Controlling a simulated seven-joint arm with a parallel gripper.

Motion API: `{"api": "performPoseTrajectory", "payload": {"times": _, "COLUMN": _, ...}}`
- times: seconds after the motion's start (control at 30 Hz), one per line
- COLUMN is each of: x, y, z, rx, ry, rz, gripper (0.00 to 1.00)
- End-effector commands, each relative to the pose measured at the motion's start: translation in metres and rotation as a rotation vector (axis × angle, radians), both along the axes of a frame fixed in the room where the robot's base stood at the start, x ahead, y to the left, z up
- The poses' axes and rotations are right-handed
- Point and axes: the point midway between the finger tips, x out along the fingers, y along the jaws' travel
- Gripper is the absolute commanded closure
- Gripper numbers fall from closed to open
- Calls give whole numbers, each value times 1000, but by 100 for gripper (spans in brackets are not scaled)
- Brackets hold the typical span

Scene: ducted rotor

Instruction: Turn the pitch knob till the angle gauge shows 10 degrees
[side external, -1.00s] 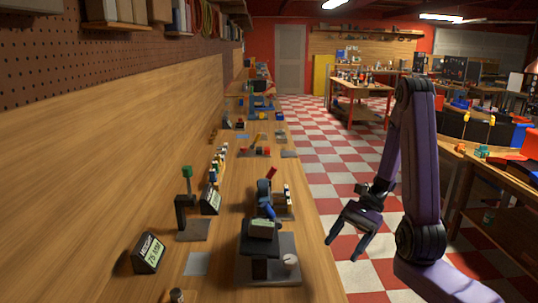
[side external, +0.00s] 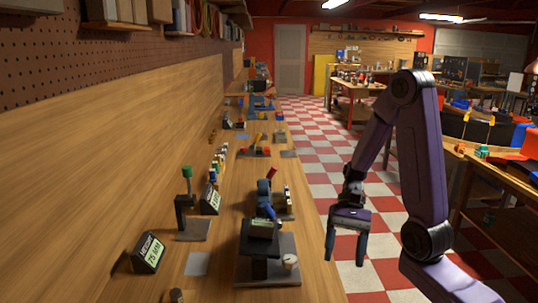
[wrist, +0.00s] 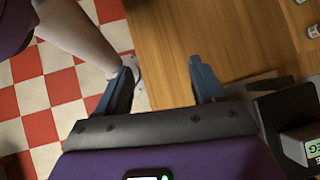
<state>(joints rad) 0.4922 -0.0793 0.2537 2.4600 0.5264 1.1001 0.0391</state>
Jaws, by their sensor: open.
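My gripper (side external: 345,252) is open and empty, fingers pointing down, over the floor beside the bench's right edge. It also shows in the wrist view (wrist: 162,68), with nothing between its fingers. On the bench to its left is a black stand (side external: 260,242) with a small screen on top, on a dark grey plate. A small pale round knob (side external: 290,262) sits on this plate, apart from my gripper; I cannot tell for certain that it is the pitch knob. In the wrist view a screen (wrist: 312,148) at the right edge shows letters like "EG"; its number is cut off.
The wooden bench (side external: 215,285) runs away along the left wall. A tilted black display (side external: 148,253) and a post with a green top (side external: 187,190) stand on it. A blue jointed device (side external: 265,200) is behind the black stand.

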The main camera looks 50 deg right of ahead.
Motion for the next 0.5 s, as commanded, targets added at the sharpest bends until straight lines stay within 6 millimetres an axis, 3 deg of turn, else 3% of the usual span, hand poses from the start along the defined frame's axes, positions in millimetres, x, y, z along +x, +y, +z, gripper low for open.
{"api": "performPoseTrajectory", "payload": {"times": 0.5, "x": -14, "y": 15, "z": 5, "rx": -79, "ry": -97, "rz": 323, "gripper": 31}}
